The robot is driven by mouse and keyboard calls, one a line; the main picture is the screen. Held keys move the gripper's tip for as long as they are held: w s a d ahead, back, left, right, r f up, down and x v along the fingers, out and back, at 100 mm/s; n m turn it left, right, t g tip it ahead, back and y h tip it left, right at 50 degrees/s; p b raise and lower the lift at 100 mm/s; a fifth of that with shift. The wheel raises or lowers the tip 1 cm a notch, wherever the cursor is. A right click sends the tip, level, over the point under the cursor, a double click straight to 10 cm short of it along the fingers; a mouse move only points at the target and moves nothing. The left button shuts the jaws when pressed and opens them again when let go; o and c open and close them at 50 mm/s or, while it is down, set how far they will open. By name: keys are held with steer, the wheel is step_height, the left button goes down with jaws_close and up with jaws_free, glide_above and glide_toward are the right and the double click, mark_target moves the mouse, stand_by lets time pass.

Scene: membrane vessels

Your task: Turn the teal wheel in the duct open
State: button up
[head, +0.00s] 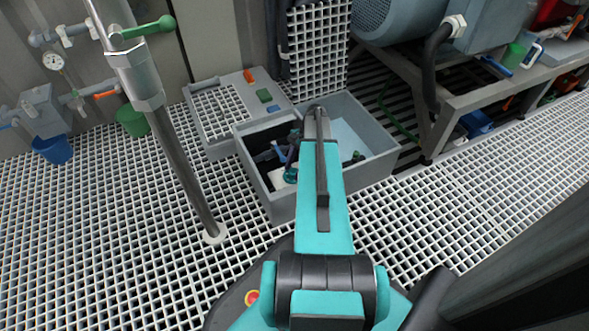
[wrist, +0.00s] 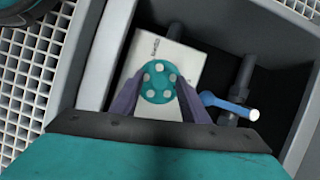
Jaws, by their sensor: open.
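The teal wheel (wrist: 158,84) is a round knob with several pale spots. It sits in front of a white plate (wrist: 178,58) inside a grey open-topped duct (wrist: 88,85). In the wrist view, my gripper (wrist: 160,79) is open, with one purple finger on each side of the wheel. The fingertips lie very close to its rim; I cannot tell whether they touch it. In the head view the wheel (head: 291,175) shows small inside the duct (head: 290,207), beside my arm. My arm hides part of the duct there.
A blue lever with a pale end (wrist: 228,105) sits on a dark pipe (wrist: 243,78) right of the wheel, near my right finger. The duct walls stand close around my gripper. A lid with a grating (head: 222,112) lies behind the duct. A steel post (head: 172,150) stands to the left.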

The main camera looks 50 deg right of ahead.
jaws_close()
